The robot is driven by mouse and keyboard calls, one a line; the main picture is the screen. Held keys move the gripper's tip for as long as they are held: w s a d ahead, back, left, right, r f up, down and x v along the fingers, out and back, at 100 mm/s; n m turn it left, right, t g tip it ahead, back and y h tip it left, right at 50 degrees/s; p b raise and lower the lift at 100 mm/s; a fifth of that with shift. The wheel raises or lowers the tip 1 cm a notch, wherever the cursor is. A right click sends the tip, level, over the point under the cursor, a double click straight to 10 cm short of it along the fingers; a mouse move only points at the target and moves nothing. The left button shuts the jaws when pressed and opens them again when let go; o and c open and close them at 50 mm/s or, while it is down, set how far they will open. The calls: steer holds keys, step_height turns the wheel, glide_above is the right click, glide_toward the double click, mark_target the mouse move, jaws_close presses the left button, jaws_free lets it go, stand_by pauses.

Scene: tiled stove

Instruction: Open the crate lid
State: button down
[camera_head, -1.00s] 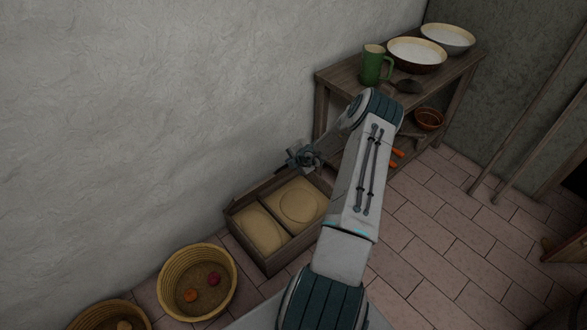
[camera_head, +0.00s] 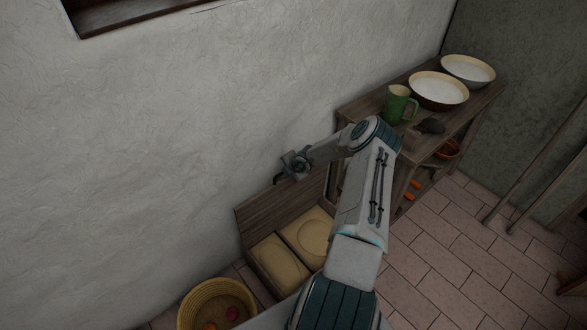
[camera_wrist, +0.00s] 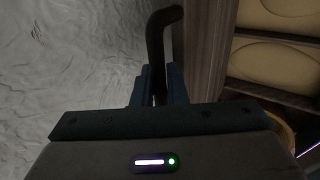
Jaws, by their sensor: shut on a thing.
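The wooden crate (camera_head: 284,292) stands on the floor against the wall. Its lid (camera_head: 262,215) stands raised at the back, along the wall, with its inner face showing. The lid's wood also shows in the wrist view (camera_wrist: 203,50). My gripper (camera_head: 288,174) is at the lid's upper edge. In the wrist view my gripper (camera_wrist: 159,92) is shut on a dark, bent handle (camera_wrist: 158,42) beside the lid. Two compartments with pale, rounded contents (camera_head: 280,262) lie open to view. My arm hides the crate's right end.
A wooden shelf table (camera_head: 365,107) stands right of the crate, bearing a green jug (camera_head: 397,104) and two bowls (camera_head: 438,89). A wicker basket (camera_head: 187,312) is at the crate's left front. The tiled floor (camera_head: 440,240) at right is clear.

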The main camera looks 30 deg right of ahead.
steer(key=shift+w+a+r+g+p, duration=0.1)
steer(key=shift+w+g+p, duration=0.2)
steer(key=shift+w+p, duration=0.35)
steer(key=shift+w, duration=0.15)
steer(key=c, duration=1.5)
jaws_free()
steer(key=v, duration=1.4)
steer(key=shift+a, duration=0.1)
